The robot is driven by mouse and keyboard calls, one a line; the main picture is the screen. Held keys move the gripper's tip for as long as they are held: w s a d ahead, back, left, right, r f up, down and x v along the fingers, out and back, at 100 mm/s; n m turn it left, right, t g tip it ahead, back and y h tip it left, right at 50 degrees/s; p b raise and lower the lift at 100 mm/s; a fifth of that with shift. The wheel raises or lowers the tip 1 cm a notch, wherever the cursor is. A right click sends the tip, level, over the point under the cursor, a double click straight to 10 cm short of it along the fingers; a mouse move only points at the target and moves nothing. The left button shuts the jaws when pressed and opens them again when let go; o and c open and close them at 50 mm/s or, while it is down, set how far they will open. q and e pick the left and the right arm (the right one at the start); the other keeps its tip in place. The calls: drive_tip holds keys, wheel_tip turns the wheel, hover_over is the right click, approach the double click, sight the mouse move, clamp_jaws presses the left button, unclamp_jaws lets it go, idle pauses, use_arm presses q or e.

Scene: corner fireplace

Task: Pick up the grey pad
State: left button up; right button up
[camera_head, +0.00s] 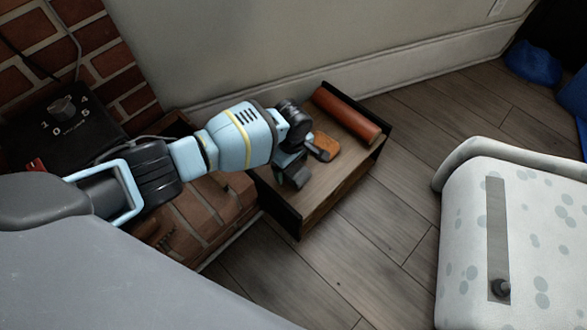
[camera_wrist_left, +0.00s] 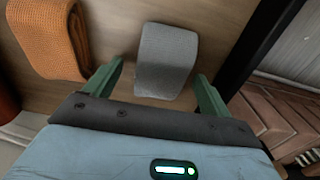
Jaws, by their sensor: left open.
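The grey pad (camera_wrist_left: 167,55) lies on the brown wooden top of a low table (camera_head: 335,172). In the left wrist view its near end shows between the two fingers of my left gripper (camera_wrist_left: 157,75). The fingers are apart and hold nothing; I cannot tell how far above the tabletop they are. In the head view my left gripper (camera_head: 291,158) is over the table, and the grey pad (camera_head: 295,176) shows just below it, partly hidden. An orange pad (camera_head: 323,146) lies beside it, also in the left wrist view (camera_wrist_left: 50,38). My right gripper is not in view.
Raised dark edges (camera_wrist_left: 262,45) close the table's ends. A brick hearth (camera_head: 207,208) stands at the left and a white spotted seat (camera_head: 515,235) at the right. Wooden floor (camera_head: 375,235) is clear between.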

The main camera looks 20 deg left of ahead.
use_arm(q)
drive_tip(key=c, duration=1.1)
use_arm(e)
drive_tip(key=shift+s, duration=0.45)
use_arm(q)
drive_tip(key=shift+r, duration=0.15)
